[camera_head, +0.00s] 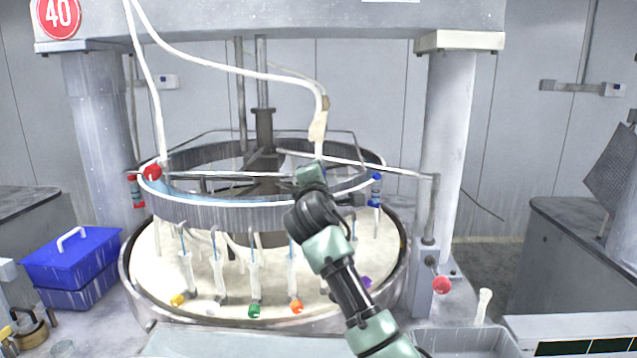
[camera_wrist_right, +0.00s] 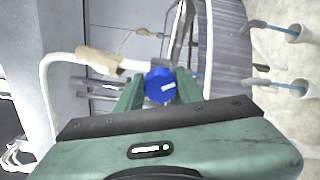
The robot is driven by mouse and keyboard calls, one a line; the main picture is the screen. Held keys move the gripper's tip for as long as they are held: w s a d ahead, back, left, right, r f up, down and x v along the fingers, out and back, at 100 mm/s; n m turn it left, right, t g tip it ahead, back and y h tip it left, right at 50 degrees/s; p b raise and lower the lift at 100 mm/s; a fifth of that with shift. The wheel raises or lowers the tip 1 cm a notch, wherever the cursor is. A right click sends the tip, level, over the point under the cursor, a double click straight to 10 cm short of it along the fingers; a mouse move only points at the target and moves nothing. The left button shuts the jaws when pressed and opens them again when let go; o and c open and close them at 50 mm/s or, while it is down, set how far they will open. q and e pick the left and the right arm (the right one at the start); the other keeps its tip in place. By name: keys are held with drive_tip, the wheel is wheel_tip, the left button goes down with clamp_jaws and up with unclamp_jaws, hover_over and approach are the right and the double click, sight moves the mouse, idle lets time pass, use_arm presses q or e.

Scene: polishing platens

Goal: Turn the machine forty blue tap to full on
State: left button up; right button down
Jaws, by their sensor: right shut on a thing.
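The machine carries a red sign (camera_head: 58,14) marked 40. The blue tap (camera_wrist_right: 160,86) shows in the right wrist view as a round blue knob with a short white mark, slightly tilted. My right gripper (camera_wrist_right: 160,92) is shut on it, with one green finger on each side. In the head view my right gripper (camera_head: 312,172) is at the ring's edge, below the taped end of a white hose (camera_head: 318,125), and mostly hides the tap there. My left gripper is not in view.
A red tap (camera_head: 152,172) sits at the left of the raised ring (camera_head: 230,212). Several white nozzles with coloured ends hang over the cream platen (camera_head: 160,262) below. A blue lidded box (camera_head: 72,258) stands at left. A red knob (camera_head: 441,285) is at right.

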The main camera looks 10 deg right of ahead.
drive_tip(key=m+b, duration=0.1)
drive_tip(key=m, duration=0.2)
drive_tip(key=shift+f+m+b, duration=0.25)
drive_tip(key=shift+m+b, duration=0.05)
drive_tip(key=shift+b, duration=0.05)
drive_tip(key=shift+m+b, duration=0.6)
drive_tip(key=shift+m, duration=0.9)
drive_tip(key=c, duration=0.9)
unclamp_jaws()
drive_tip(key=shift+r, duration=0.1)
drive_tip(key=b+v, duration=0.3)
drive_tip(key=v, duration=0.4)
drive_tip(key=shift+s+b, duration=0.35)
drive_tip(key=shift+s, duration=0.05)
